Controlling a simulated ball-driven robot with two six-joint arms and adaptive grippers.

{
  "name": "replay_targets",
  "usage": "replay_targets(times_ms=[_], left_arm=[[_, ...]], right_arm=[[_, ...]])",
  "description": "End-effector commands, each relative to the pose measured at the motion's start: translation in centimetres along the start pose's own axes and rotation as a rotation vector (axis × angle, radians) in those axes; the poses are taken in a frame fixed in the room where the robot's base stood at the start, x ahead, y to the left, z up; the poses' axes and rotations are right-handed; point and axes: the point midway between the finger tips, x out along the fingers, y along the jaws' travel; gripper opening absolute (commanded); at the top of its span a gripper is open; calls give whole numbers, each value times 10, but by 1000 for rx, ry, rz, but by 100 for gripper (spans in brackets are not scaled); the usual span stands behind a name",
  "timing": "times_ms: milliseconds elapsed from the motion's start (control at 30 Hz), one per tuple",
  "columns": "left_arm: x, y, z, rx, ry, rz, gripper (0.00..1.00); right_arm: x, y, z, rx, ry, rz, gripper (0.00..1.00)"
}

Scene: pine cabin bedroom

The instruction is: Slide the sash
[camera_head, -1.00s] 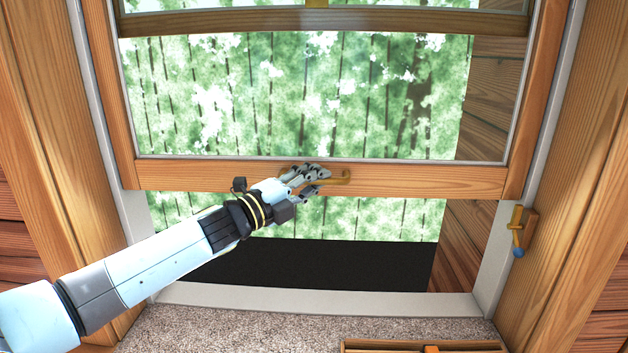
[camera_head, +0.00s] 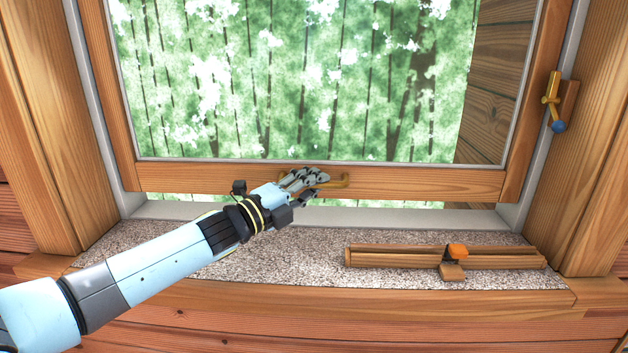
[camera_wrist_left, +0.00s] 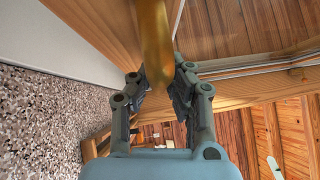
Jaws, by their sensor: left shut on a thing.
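The window sash (camera_head: 420,184) is a wooden frame with a glass pane, and its bottom rail stands a little above the sill. A narrow gap shows under the rail. A brass handle (camera_head: 335,181) is on the rail. My left gripper (camera_head: 318,184) is shut on the handle, its fingers covering the handle's left part. In the left wrist view the brass handle (camera_wrist_left: 154,45) runs down between the two fingers. My right gripper is not in view.
The speckled stone sill (camera_head: 300,246) lies below the sash. A wooden bar with an orange clip (camera_head: 400,256) lies on the sill at right. A brass latch with a blue knob (camera_head: 553,100) is on the right jamb.

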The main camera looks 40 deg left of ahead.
Motion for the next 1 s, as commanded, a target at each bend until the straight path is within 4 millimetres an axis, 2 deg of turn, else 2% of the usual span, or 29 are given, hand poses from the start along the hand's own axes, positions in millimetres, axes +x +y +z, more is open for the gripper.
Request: replay_targets(times_ms=[33, 100, 600, 633, 800, 1000], left_arm=[[-4, 17, -2, 1, -1, 13, 0], [-5, 22, -3, 1, -1, 12, 0], [-5, 24, -3, 2, -1, 7, 0], [-5, 24, -3, 2, -1, 7, 14], [-4, 23, -3, 1, 0, 4, 36], [-3, 21, -3, 1, 0, 1, 38]], right_arm=[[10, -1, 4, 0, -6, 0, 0], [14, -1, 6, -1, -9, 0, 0], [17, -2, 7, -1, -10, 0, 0], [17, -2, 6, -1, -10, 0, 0], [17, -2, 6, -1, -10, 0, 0], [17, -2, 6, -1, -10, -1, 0]])
